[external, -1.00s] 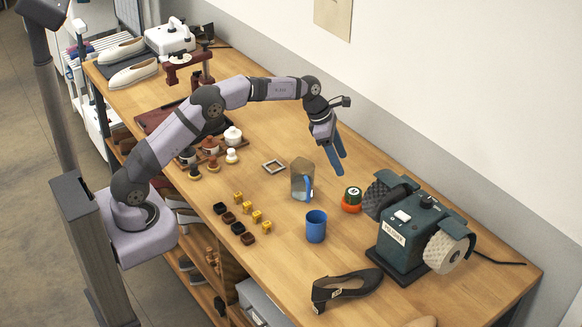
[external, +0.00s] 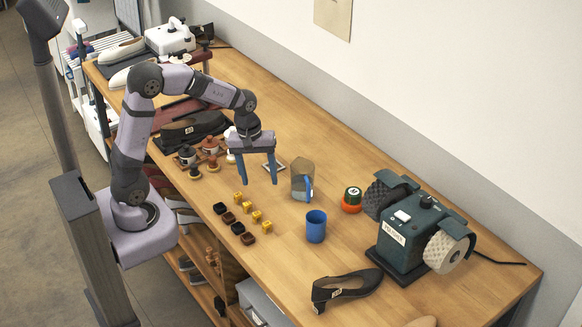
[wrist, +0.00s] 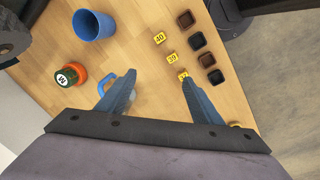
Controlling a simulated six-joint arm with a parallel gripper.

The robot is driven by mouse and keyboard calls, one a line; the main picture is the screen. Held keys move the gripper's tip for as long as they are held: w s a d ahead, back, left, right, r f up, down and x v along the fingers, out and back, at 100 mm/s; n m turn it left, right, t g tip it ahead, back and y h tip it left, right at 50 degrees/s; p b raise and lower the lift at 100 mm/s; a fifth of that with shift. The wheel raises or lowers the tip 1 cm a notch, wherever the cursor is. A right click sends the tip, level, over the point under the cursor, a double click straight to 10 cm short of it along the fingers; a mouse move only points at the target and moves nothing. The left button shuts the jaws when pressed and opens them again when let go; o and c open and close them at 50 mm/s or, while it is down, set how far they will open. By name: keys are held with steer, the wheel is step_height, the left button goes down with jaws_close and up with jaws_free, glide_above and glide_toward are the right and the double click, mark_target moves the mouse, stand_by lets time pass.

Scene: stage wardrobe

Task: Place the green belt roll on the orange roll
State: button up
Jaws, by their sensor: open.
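The green belt roll (external: 353,192) sits on top of the orange roll (external: 351,205) on the bench, left of the grinding machine. The stack also shows in the wrist view, with the green roll (wrist: 67,76) over the orange roll (wrist: 81,71). My gripper (external: 259,183) is open and empty, above the bench left of the clear jug and well away from the rolls. In the wrist view its two blue fingers (wrist: 157,78) are spread apart with nothing held between them.
A blue cup (external: 316,227) and a clear jug (external: 302,178) with a blue handle stand between my gripper and the rolls. Yellow number blocks (external: 256,216) and small dark trays (external: 238,229) lie in front. A bench grinder (external: 408,235) and black shoe (external: 345,288) stand right.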

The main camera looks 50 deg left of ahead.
steer(key=s+a+f+m, duration=0.1)
steer(key=s+m, duration=0.3)
steer(key=s, duration=0.4)
steer(key=s+a+f+m+g, duration=0.1)
steer(key=s+a+f+m, duration=0.1)
steer(key=s+m, duration=0.3)
steer(key=s, duration=0.3)
steer(key=shift+f+m+y, duration=0.3)
steer(key=shift+f+y, duration=0.05)
steer(key=shift+y, duration=0.05)
